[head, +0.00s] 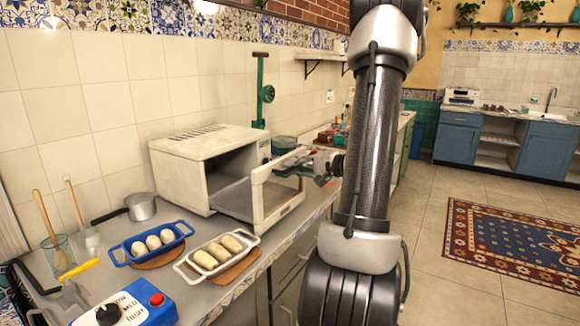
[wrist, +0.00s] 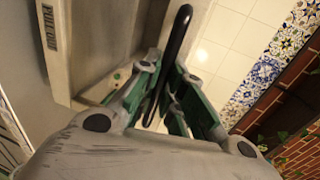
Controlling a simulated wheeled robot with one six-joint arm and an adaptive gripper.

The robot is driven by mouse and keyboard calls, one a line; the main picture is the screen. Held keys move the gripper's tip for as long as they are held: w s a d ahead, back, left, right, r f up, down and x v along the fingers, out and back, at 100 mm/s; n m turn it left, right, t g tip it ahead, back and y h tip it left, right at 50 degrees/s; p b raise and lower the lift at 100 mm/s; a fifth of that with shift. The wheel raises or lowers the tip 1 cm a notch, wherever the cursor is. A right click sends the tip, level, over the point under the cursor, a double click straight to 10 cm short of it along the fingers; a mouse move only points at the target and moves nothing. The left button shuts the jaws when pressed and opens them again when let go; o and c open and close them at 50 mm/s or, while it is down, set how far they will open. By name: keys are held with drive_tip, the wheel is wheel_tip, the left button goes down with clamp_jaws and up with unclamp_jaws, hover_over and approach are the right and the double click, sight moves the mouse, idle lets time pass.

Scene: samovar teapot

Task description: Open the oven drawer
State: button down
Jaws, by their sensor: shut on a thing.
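The white oven (head: 200,160) stands on the counter against the tiled wall, its front cavity dark. Its drawer (head: 235,198) is pulled out toward the right, with a pale upright front (head: 285,200). In the wrist view the drawer front (wrist: 58,50) shows at upper left, beside a dark bar handle (wrist: 178,45). My gripper (wrist: 162,100) has its green and grey fingers shut around this handle. In the head view my gripper (head: 328,170) is at the outer side of the drawer front, partly hidden by my arm.
A blue tray (head: 128,253) and a white tray (head: 182,266), each holding 3 oval dough pieces, sit on the counter before the oven. The floor at right is open, with a rug (head: 510,240).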

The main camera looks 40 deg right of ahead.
drive_tip(key=c, duration=1.5)
unclamp_jaws()
drive_tip(key=v, duration=1.2)
